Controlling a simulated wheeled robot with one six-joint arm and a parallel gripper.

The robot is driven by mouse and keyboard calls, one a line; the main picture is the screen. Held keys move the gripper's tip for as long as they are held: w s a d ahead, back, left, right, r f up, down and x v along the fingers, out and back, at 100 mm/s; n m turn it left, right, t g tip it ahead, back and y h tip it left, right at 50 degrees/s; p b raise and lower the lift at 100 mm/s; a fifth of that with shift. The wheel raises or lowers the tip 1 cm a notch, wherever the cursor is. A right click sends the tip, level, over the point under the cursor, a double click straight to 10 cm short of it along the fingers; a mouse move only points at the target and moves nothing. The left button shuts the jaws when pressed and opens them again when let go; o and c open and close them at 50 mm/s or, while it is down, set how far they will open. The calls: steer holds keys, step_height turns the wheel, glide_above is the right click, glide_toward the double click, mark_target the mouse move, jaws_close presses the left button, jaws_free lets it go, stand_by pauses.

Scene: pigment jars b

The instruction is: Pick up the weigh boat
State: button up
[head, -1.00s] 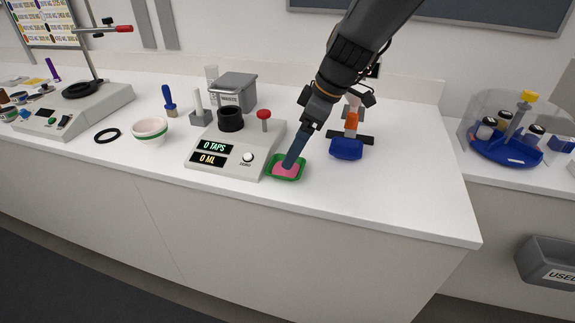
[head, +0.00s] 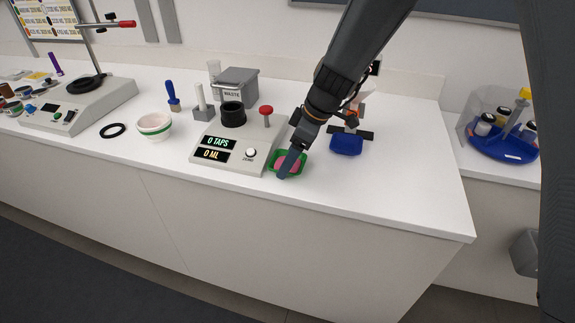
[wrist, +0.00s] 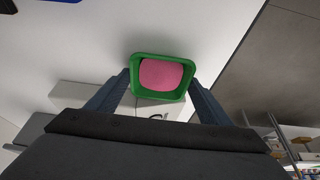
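The weigh boat is a green square tray with pink contents (head: 302,162). It sits on the white bench just right of the grey tap device, partly hidden by my gripper. It also shows from above in the wrist view (wrist: 163,92). My gripper (head: 284,174) reaches down to it, with a dark finger crossing in front of the boat. In the wrist view my fingers (wrist: 160,80) are spread, one at each side of the boat. They are at or very close to its side walls; contact cannot be made out.
The tap device (head: 205,160) stands close on the left. A blue scoop-like thing (head: 346,145) is close on the right. A white bowl with a green band (head: 154,125) and a black ring (head: 113,130) lie farther left. The bench front edge is near; the bench's right end is clear.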

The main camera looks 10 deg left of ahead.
steer(key=c, duration=0.7)
steer(key=shift+o, duration=0.2)
steer(key=shift+r, duration=0.15)
